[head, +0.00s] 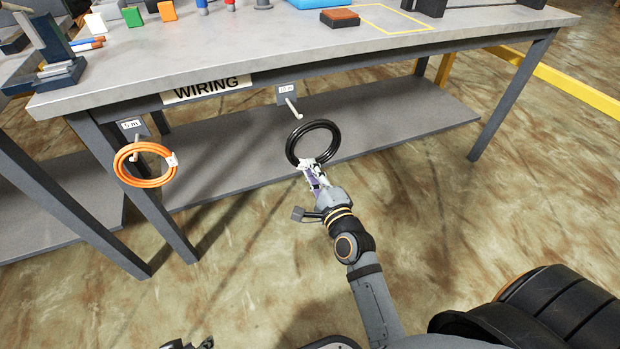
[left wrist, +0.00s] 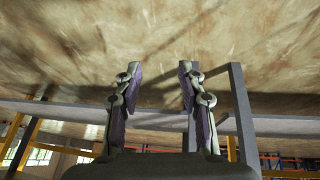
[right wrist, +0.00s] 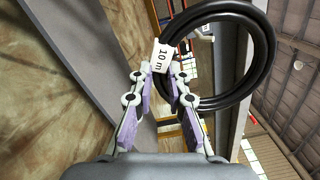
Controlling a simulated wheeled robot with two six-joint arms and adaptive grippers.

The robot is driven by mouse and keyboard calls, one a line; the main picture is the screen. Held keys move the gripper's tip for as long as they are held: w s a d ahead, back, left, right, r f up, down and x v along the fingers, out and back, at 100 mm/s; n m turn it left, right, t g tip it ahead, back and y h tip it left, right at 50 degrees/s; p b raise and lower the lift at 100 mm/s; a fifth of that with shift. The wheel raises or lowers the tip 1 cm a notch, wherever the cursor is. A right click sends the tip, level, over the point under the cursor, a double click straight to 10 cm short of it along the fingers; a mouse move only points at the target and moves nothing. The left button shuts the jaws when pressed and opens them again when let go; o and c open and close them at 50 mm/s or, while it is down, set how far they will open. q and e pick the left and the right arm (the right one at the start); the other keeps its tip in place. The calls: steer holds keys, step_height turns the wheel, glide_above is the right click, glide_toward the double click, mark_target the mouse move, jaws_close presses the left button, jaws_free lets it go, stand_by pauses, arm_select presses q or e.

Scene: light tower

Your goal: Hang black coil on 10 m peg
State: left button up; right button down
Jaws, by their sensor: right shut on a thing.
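The black coil (head: 312,125) is a round ring held in the air in front of the wiring bench. My right gripper (head: 312,168) is shut on its near edge, at the white tag. The tag (right wrist: 161,56) reads "10 m" in the right wrist view, where the coil (right wrist: 265,55) stands beyond the fingers. The 10 m peg (head: 292,107) sticks out below its label plate (head: 288,91) under the tabletop. The coil is apart from the peg, lower and slightly right of it in the head view. My left gripper (left wrist: 159,75) is open and empty.
An orange coil (head: 128,174) hangs on the peg marked "5 m" (head: 131,126) at the left. The bench's lower shelf (head: 400,125) lies behind the black coil. The "WIRING" sign (head: 206,89) is on the bench's front edge. Bench legs (head: 510,95) bound the space.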

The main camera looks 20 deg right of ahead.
arm_select(q)
steer(key=shift+r, duration=0.1)
arm_select(e)
steer(key=shift+r, duration=0.15)
arm_select(q)
steer(key=shift+s+a+r+g+p, duration=0.15)
steer(key=shift+r+g+p, duration=0.15)
steer(key=shift+r+p, duration=0.15)
steer(key=shift+s+a+r+g+p, duration=0.1)
steer(key=shift+a+r+g+p, duration=0.05)
steer(key=shift+r+g+p, duration=0.25)
arm_select(e)
steer(key=w+f, duration=0.3)
steer(key=w, duration=1)
steer(key=shift+a, duration=0.2)
stand_by(0.4)
